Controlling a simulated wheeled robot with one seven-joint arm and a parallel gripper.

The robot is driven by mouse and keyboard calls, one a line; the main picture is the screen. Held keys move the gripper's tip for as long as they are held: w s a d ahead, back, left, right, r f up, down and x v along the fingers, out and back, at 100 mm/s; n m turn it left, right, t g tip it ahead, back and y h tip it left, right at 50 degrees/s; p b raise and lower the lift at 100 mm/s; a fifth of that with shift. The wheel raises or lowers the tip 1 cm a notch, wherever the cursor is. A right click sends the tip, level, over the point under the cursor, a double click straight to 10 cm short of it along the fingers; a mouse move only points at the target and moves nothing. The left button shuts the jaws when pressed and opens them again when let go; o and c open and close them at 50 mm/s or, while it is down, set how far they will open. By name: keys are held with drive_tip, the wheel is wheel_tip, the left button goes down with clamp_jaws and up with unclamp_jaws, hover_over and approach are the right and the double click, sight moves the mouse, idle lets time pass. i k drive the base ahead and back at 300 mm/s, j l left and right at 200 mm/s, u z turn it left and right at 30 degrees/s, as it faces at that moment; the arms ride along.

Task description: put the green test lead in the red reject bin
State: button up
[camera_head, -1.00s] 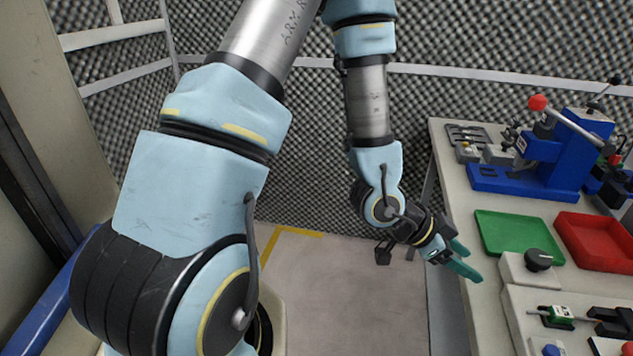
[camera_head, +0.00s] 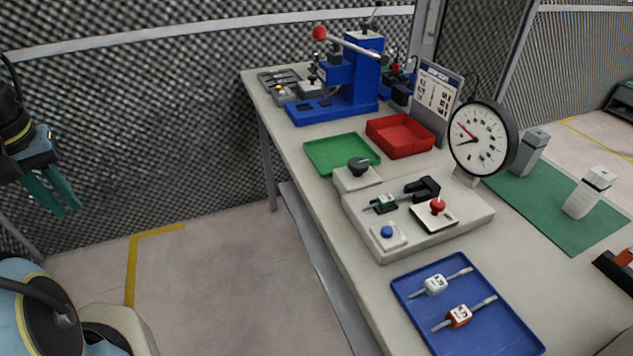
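The green test lead (camera_head: 385,203) lies on the white test fixture (camera_head: 440,222) in the head view, beside a black clamp. Whether the clamp grips its end I cannot tell. The red reject bin (camera_head: 402,133) stands empty on the bench, behind the fixture and right of a green tray. My gripper (camera_head: 58,194) hangs at the far left, off the bench and well apart from the lead. Its two teal fingers are spread with a gap between them, and nothing shows in it.
A green tray (camera_head: 341,150) is empty. A blue tray (camera_head: 468,308) holds a white and an orange lead. A blue press (camera_head: 346,85), a dial gauge (camera_head: 483,138) and a sign (camera_head: 437,92) stand near the bin. The floor left of the bench is clear.

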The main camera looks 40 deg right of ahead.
sight(398, 140)
drive_tip(key=i+j+z, duration=0.1)
drive_tip(key=i, duration=0.25)
drive_tip(key=i+j+z, duration=0.1)
drive_tip(key=i, duration=0.25)
drive_tip(key=z, duration=1.35)
